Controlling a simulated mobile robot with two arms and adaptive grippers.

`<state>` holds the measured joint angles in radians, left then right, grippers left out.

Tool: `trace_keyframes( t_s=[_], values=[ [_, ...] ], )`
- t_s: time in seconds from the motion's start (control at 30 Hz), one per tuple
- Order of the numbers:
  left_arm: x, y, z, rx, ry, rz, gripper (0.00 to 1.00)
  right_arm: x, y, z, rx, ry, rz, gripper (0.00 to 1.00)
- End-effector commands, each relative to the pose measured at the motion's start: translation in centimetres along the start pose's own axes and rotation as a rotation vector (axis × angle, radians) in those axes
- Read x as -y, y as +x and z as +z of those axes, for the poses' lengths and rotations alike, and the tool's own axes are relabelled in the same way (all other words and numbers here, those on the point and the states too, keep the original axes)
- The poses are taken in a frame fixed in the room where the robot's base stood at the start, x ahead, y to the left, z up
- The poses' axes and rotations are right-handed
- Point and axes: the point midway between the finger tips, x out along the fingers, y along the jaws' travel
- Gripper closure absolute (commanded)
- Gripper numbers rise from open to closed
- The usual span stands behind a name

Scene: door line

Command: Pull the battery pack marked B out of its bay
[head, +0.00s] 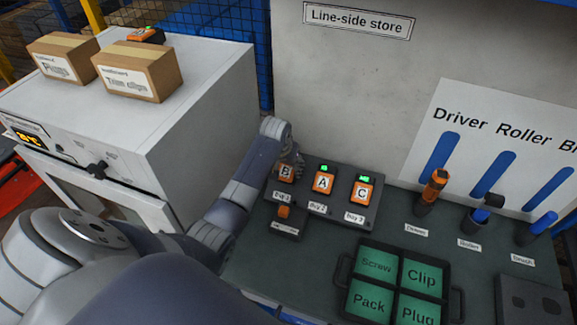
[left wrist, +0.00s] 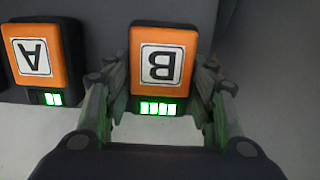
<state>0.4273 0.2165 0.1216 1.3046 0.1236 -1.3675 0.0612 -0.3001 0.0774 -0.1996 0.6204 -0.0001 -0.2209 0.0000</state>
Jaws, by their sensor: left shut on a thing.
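The orange battery pack B (head: 286,173) is at the Bay 1 position of the dark charger (head: 340,211), at its left end. In the left wrist view, pack B (left wrist: 164,66) shows upside down with several green lights lit. My left gripper (head: 294,163) is shut on pack B, with a finger on each side of it, as the left wrist view (left wrist: 160,92) shows. I cannot tell whether the pack still sits fully in its bay. Pack A (head: 323,182) stands beside it in Bay 2, and pack C (head: 363,190) in Bay 3. My right gripper is not in view.
A small box with an orange part (head: 284,211) sits in front of Bay 1. A green compartment tray (head: 449,305) stands nearer me. Holders with a driver (head: 434,190) and a roller (head: 484,212) are at the right. A white cabinet (head: 190,110) stands left, carrying cardboard boxes (head: 140,72).

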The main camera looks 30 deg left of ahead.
Motion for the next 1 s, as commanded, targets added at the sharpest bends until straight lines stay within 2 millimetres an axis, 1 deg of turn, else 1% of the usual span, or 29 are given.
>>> trace_keyframes(
  t_s=[0.1,0.27,1.0],
  values=[
    [0.1,-0.3,-0.3,-0.008,-0.001,0.000,0.92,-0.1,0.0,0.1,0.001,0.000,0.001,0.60],
    [0.1,-0.7,-0.2,-0.007,-0.001,-0.001,0.92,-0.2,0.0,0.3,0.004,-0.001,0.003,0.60],
    [0.0,-5.0,0.4,-0.006,0.000,0.000,0.92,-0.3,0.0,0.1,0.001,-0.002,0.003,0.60]
  ],
)
